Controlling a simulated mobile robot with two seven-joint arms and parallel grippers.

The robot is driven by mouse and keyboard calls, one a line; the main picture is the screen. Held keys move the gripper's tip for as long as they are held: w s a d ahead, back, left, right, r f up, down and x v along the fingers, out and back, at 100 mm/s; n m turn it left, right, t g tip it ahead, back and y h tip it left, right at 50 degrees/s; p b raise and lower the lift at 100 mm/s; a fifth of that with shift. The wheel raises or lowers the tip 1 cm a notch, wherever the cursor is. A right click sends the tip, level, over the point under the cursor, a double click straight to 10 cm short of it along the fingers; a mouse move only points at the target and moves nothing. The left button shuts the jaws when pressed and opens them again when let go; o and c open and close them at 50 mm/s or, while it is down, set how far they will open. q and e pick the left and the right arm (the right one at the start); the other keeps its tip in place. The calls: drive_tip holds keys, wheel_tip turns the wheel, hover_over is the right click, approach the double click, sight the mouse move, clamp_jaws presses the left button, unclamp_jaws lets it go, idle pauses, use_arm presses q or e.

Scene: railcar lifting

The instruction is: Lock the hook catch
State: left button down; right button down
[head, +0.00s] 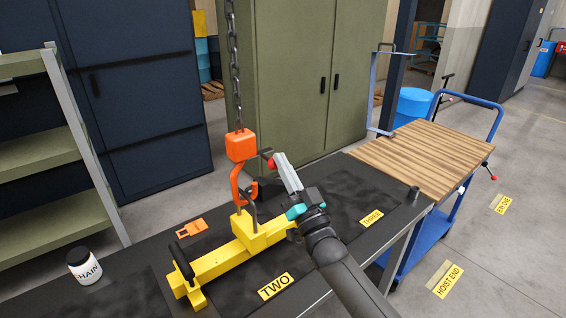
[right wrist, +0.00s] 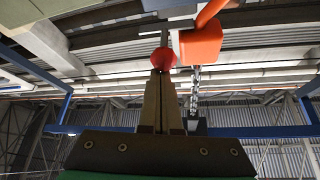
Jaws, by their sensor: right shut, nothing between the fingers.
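The orange hook (head: 240,186) hangs below its orange block (head: 241,146) on a dark chain. Its lower end meets a dark ring on top of the yellow lifting piece (head: 222,262). A red ball knob (head: 270,164) on a short dark lever sticks out at the right of the block. My right gripper (head: 277,157) is shut and empty, with its tips right at the knob. In the right wrist view the red knob (right wrist: 163,59) shows just beyond the shut fingertips (right wrist: 162,78); I cannot tell whether they touch. The orange block (right wrist: 201,45) is beside it. My left gripper is not in view.
The dark bench (head: 130,268) carries a CHAIN jar (head: 84,267), a small orange part (head: 191,228) and yellow TWO (head: 275,287) and THREE labels. A wood-topped blue cart (head: 425,150) stands at the right. Green cabinets (head: 300,70) stand behind.

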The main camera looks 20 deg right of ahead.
drive_tip(key=shift+m, duration=0.3)
drive_tip(key=f+m+g+h+p, duration=0.1)
drive_tip(key=m+h+p, duration=0.1)
drive_tip(key=m, duration=0.3)
drive_tip(key=a+f+m+g+h+p, duration=0.1)
drive_tip(key=m+h+p, duration=0.2)
drive_tip(key=m, duration=0.2)
drive_tip(key=f+m+g+h+p, duration=0.2)
drive_tip(key=m, duration=0.2)
drive_tip(key=shift+s+a+m+h+p, duration=0.2)
drive_tip(key=shift+m+h+p, duration=0.1)
drive_tip(key=shift+m+p, duration=0.1)
idle(0.7)
